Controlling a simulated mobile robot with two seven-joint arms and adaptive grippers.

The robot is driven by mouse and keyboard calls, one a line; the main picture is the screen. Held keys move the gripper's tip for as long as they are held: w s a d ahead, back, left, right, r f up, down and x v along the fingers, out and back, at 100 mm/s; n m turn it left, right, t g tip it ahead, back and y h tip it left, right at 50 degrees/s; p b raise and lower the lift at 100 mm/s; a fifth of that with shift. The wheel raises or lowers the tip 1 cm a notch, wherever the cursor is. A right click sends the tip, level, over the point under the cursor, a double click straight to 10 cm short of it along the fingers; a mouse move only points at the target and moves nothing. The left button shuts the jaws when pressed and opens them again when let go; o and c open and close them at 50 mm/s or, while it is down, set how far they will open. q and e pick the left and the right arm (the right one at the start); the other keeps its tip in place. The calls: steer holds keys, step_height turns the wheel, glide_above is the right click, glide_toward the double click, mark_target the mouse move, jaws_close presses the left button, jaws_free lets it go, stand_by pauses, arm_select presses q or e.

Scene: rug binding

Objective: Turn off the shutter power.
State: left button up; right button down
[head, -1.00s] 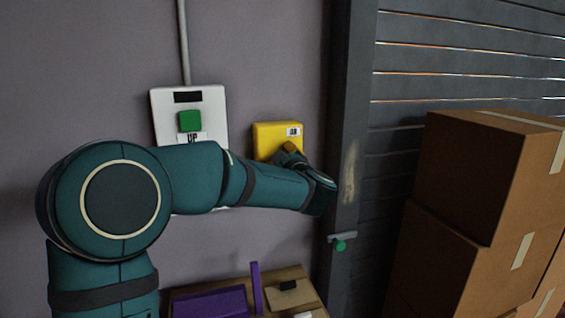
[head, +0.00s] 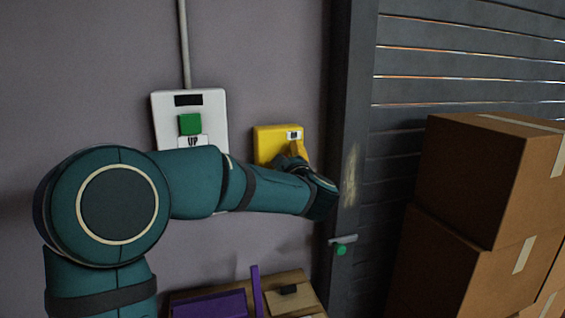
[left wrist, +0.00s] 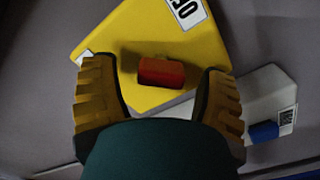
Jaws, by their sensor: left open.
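A yellow box (head: 270,140) with a small white label is fixed to the wall left of the dark shutter post. In the left wrist view its yellow face (left wrist: 120,50) carries a red switch (left wrist: 161,72). My left gripper (head: 297,156) is at the lower right of the box in the head view and hides the switch there. Its fingers are open, one on each side of the switch in the left wrist view, with visible gaps on both sides. My right gripper is in neither view.
A white panel (head: 215,110) with a green UP button (head: 190,124) is left of the box, partly behind my arm. Stacked cartons (head: 475,180) stand at right before the slatted shutter (head: 465,60). A wooden surface with purple items (head: 210,304) is below.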

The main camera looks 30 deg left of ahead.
arm_select(q)
steer(key=v, duration=1.1)
steer(key=shift+s+d, duration=0.2)
steer(key=shift+s, duration=0.05)
